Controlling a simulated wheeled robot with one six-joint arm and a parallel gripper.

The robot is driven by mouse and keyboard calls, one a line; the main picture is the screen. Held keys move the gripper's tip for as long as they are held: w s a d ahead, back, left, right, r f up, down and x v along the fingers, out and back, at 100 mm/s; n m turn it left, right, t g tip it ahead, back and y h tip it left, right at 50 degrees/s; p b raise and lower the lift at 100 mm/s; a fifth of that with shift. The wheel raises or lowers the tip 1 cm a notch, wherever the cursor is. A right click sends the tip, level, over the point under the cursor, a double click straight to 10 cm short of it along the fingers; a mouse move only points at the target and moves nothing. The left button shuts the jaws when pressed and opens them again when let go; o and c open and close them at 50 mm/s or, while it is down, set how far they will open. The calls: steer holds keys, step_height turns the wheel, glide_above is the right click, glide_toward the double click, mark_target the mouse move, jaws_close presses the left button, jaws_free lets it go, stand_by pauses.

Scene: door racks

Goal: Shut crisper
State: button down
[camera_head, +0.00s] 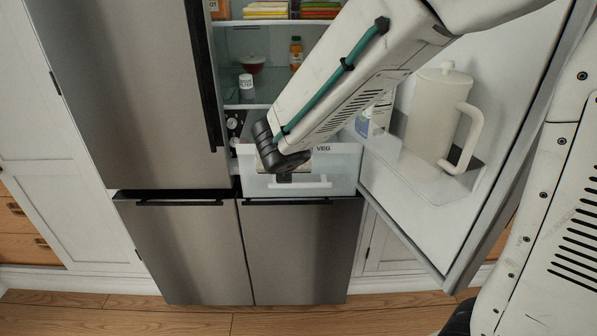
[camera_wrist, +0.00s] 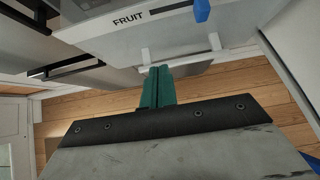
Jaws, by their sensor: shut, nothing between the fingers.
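The crisper (camera_head: 341,168) is a pale, see-through drawer low in the open fridge, with a white bar handle (camera_head: 312,184) and the word VEG on its front. It stands out from the fridge. In the wrist view its front (camera_wrist: 105,32) reads FRUIT, with a dark line and a blue tab (camera_wrist: 201,10). The handle (camera_wrist: 180,57) crosses just beyond my fingertips. My gripper (camera_wrist: 157,72) has teal fingers, shut and empty, pointing toward the drawer front. I cannot tell whether they touch it. In the head view, my wrist hides the fingers and the drawer's left part.
The open fridge door (camera_head: 400,200) stands at the right, with a white pitcher (camera_head: 432,125) and a carton on its shelf. Shelves above hold a bowl (camera_head: 252,64), jar (camera_head: 246,84) and bottle (camera_head: 296,53). The left door (camera_head: 130,90) and lower doors are closed. Wooden floor lies in front.

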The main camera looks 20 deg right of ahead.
steer(key=x, duration=0.8)
steer(key=shift+w+f, duration=0.2)
steer(key=shift+w, duration=0.15)
